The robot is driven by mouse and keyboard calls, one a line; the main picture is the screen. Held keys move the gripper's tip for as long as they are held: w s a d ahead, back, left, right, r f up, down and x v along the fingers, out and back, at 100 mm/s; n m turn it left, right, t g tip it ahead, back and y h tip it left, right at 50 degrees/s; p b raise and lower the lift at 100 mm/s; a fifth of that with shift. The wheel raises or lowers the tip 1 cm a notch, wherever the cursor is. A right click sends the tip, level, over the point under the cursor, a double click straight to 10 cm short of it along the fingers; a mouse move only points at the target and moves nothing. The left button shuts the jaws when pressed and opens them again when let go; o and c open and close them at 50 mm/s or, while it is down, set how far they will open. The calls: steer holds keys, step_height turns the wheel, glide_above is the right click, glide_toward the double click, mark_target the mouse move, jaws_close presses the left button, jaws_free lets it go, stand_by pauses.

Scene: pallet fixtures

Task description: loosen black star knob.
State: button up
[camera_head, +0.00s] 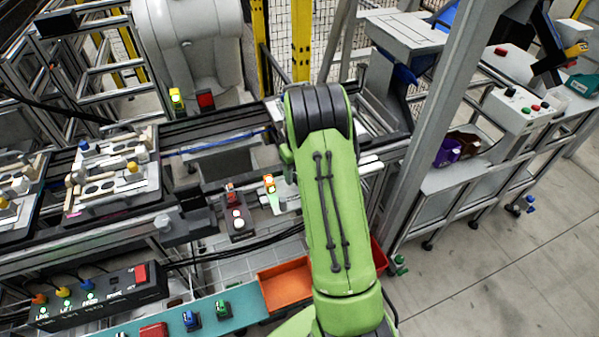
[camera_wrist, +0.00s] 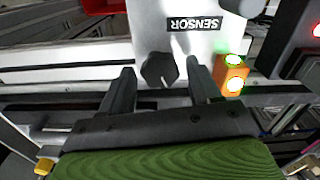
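The black star knob (camera_wrist: 159,70) sits on a light grey plate labelled SENSOR (camera_wrist: 195,22) in the wrist view. My gripper (camera_wrist: 157,78) is open, with one dark finger to the left of the knob and the other to its right. There are visible gaps between the fingers and the knob in the picture. How far the fingertips are from the plate in depth I cannot tell. In the head view my green arm (camera_head: 330,190) covers the gripper and the knob.
An orange sensor block (camera_wrist: 232,75) with lit green lamps is just right of the right finger. A dark box with a red lamp (camera_wrist: 300,50) stands further right. In the head view an orange bin (camera_head: 286,286) and a fixture pallet (camera_head: 112,175) lie left of my arm.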

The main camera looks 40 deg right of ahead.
steer(key=shift+o, duration=0.3)
step_height(320, 180, up, 16)
steer(key=p, duration=0.2)
steer(key=shift+f, duration=0.15)
steer(key=s+a+r+t, duration=0.3)
steer(key=s+a+r, duration=0.85)
steer(key=a, duration=0.35)
steer(key=s+a+f+t, duration=0.1)
steer(key=s+a, duration=0.1)
steer(key=s, duration=0.5)
steer(key=s+a+f+n+t, duration=0.1)
steer(key=s+a+f, duration=0.1)
steer(key=s, duration=0.5)
steer(key=shift+a+f+t, duration=0.3)
steer(key=shift+a, duration=0.4)
